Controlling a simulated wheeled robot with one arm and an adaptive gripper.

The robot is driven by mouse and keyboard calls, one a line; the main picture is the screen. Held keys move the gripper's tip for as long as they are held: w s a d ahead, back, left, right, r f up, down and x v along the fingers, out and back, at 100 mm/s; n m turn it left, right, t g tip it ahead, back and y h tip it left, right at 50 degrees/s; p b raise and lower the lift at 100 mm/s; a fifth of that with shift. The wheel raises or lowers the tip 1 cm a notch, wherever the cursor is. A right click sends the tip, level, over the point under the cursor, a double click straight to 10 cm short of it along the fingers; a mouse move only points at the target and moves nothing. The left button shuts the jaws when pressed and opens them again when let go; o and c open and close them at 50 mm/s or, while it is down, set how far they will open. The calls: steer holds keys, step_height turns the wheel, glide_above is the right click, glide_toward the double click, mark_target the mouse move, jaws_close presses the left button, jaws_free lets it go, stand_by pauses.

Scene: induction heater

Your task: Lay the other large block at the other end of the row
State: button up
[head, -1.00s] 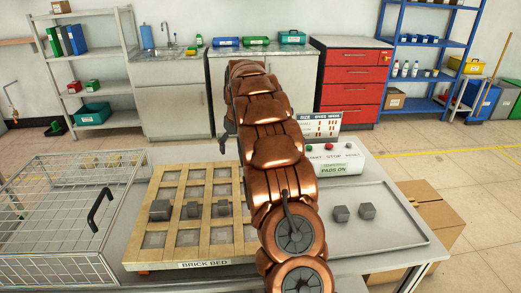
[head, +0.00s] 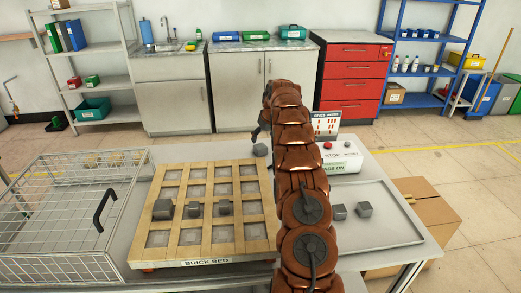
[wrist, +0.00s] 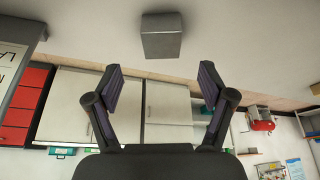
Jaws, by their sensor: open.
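A grey block (head: 259,149) sits on the table behind the brick bed. In the wrist view the block (wrist: 161,36) lies beyond my open fingertips, roughly centred between them and apart from both. My gripper (wrist: 164,78) is open and empty; in the head view its dark part (head: 257,132) shows just above the block, mostly hidden by my arm. The brick bed (head: 190,262) is a wooden slatted grid. On it stands a row: a larger grey block (head: 162,209) at the left, then two smaller ones (head: 194,210) (head: 225,208). My arm covers the area right of the bed.
A tray (head: 395,238) on the right holds two grey blocks (head: 339,211) (head: 364,209). A control box (head: 345,160) with a sign (head: 326,124) stands behind it. A wire cage (head: 60,240) with a black handle stands left of the bed.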

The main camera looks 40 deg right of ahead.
mark_target(260, 146)
steer(key=shift+p+x, duration=0.4)
steer(key=shift+x, duration=0.65)
steer(key=shift+p+x, duration=0.6)
steer(key=shift+x, duration=1.35)
steer(key=shift+s+a+f, duration=0.1)
steer(key=shift+s+a, duration=0.05)
jaws_close()
